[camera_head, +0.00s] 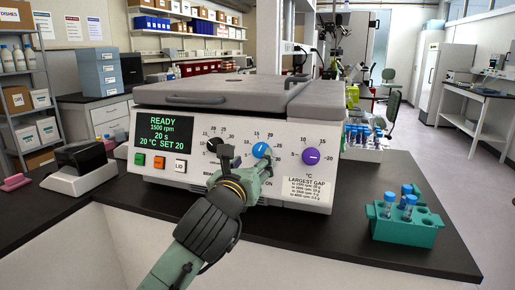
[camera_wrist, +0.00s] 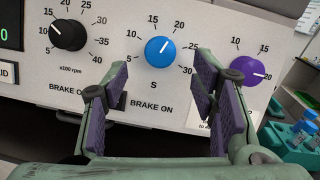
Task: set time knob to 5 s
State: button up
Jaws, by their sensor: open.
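The time knob (camera_head: 261,150) is the blue, middle one of three knobs on the front panel of the white cell processor (camera_head: 170,140). In the wrist view the blue knob (camera_wrist: 160,51) has an "S" under it, and its white mark points up and slightly right, near 20. The display (camera_head: 160,134) reads READY, 1500 rpm, 20 s, 20 °C. My gripper (camera_wrist: 162,88) is open and empty, its purple-padded fingers spread either side of and below the knob, seemingly not touching it. In the head view my gripper (camera_head: 245,164) is in front of the panel, just below the knob.
A black speed knob (camera_wrist: 67,34) is left of the blue knob and a purple temperature knob (camera_wrist: 247,69) is right, close to my right finger. Three buttons (camera_head: 159,162) sit below the display. A teal tube rack (camera_head: 405,230) stands on the dark bench at right.

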aim_at(259, 151)
jog(key=p+x, duration=0.1)
jog(key=x, duration=0.4)
jog(key=shift+w+d+p, duration=0.15)
jog(key=shift+w+p, duration=0.25)
jog(key=shift+c, duration=0.4)
jog(key=c, duration=1.1)
